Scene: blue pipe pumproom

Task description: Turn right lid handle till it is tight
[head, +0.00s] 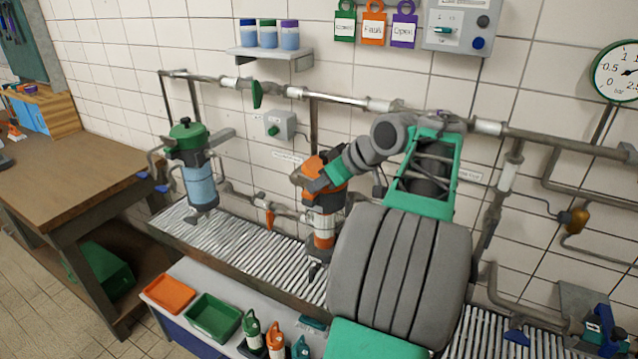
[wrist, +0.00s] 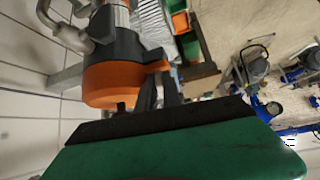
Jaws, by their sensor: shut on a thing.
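The right filter housing has an orange lid (head: 325,165) on a clear body with an orange band (head: 324,232). My gripper (head: 318,184) reaches the lid from the right, and my arm hides part of the housing. In the wrist view the orange lid (wrist: 112,84) is close at left, with a dark collar (wrist: 118,46) beside it. My gripper's fingers (wrist: 160,88) are shut on the lid handle (wrist: 156,67), which sticks out from the lid's edge. The fingers hide most of the handle. I cannot tell how tight the lid is.
A second housing with a green lid (head: 187,133) stands at left. Pipes run along the tiled wall behind. A ribbed grate (head: 240,248) lies below. A front bench holds an orange tray (head: 169,293), a green tray (head: 214,317) and bottles. A wooden table (head: 70,175) stands at far left.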

